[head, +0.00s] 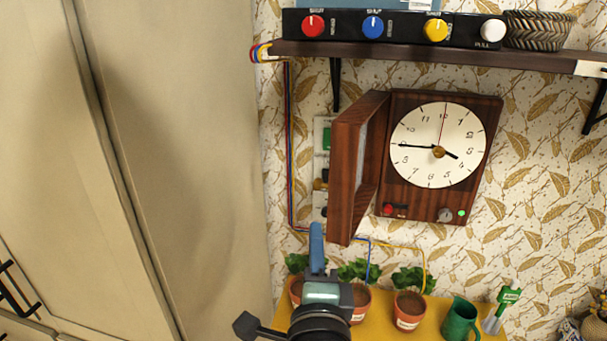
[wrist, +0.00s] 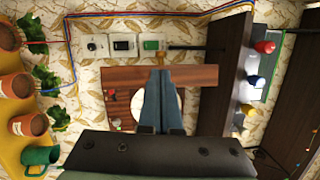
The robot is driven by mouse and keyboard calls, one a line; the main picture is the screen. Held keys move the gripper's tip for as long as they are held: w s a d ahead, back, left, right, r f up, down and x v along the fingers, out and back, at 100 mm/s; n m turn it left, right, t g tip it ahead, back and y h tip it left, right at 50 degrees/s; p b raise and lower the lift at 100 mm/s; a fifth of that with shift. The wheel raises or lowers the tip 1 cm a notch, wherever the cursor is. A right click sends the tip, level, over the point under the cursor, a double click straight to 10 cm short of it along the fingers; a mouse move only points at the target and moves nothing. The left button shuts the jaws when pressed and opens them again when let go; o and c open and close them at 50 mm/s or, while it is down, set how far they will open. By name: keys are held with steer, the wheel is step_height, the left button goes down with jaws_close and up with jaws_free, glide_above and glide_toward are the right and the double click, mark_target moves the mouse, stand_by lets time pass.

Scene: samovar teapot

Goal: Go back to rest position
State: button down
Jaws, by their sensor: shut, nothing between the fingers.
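My gripper (head: 317,232) is at the bottom middle of the head view, pointing up, with its blue fingers together and nothing between them. In the wrist view its shut fingers (wrist: 161,85) point up the picture and cover part of the clock. The wooden wall clock (head: 436,199) hangs to the right of my gripper, and its hinged front door (head: 342,185) stands swung open to the left. My fingertips appear just below the door's lower edge in the head view. I cannot tell whether they touch it. The door also shows in the wrist view (wrist: 130,76).
A dark shelf (head: 420,55) above the clock bears a panel of coloured knobs (head: 340,26) and a woven basket (head: 538,30). Potted plants (head: 408,312) and a green jug (head: 460,320) stand on a yellow surface (head: 432,318) below. A tall beige cabinet (head: 180,150) fills the left.

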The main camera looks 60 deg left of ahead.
steer(key=s+d+b, duration=0.1)
steer(key=s+d, duration=0.2)
steer(key=s, duration=0.1)
steer(key=w+d+r+n+t+h+b, duration=0.1)
steer(key=w+d+r+n+t+h, duration=0.3)
steer(key=w+d+r+t, duration=0.7)
steer(key=s+d+r+n+t+h, duration=0.1)
steer(key=d+r+n+t+h, duration=0.1)
steer(key=d+r+t+h, duration=0.5)
steer(key=d+r+h+b, duration=0.1)
steer(key=d+r+h, duration=0.4)
steer(key=d+r, duration=0.7)
steer(key=shift+s+d+r+n+h, duration=0.2)
steer(key=shift+d+n+h, duration=0.1)
steer(key=shift+d, duration=1.2)
steer(key=shift+a, duration=0.15)
